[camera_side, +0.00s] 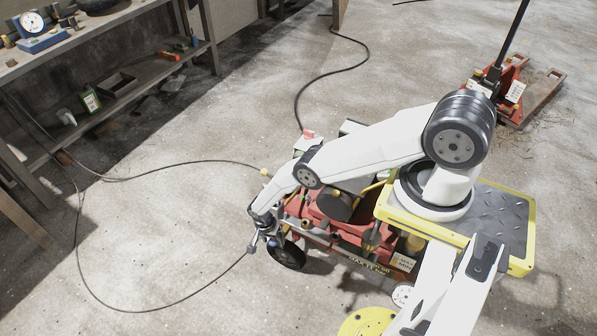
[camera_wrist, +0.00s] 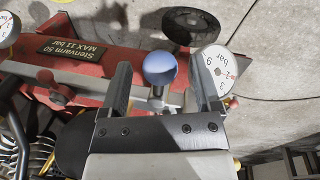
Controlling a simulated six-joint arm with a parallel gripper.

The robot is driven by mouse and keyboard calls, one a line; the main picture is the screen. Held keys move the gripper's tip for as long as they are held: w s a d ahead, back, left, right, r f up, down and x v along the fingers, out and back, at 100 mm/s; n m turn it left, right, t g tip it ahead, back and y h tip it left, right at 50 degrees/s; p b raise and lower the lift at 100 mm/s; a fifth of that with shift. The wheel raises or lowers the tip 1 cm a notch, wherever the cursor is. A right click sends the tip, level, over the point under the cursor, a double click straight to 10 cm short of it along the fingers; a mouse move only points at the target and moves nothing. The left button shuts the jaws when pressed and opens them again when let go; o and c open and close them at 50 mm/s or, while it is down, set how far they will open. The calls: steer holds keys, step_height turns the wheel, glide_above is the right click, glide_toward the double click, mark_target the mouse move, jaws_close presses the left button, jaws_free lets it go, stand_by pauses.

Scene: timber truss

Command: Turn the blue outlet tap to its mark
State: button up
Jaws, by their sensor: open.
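The blue outlet tap shows in the wrist view as a round blue knob (camera_wrist: 160,68) on a short metal stem beside the red machine (camera_wrist: 85,75). My gripper (camera_wrist: 160,82) is open, with one finger on each side of the knob and a visible gap on both sides. It holds nothing. In the side view my gripper (camera_side: 263,238) is low at the left end of the machine (camera_side: 345,207); the knob is too small there to make out clearly. I cannot make out the tap's mark in either view.
A white dial gauge (camera_wrist: 213,72) is close by the right finger. A black wheel (camera_wrist: 190,24) lies beyond the knob. A dark hose (camera_side: 165,308) loops over open floor. A workbench (camera_side: 105,30) stands at left, a red pallet truck (camera_side: 512,92) at the back right.

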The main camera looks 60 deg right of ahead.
jaws_close()
steer(key=shift+s+n, duration=0.1)
steer(key=shift+n, duration=0.2)
steer(key=s+d+n+t+h, duration=0.1)
steer(key=s+d+n, duration=0.3)
steer(key=n, duration=1.3)
steer(key=shift+s+d+t+h, duration=0.15)
steer(key=shift+s+t+h, duration=0.25)
steer(key=shift+t, duration=0.4)
steer(key=shift+w+d+n, duration=0.1)
steer(key=shift+n, duration=0.2)
jaws_free()
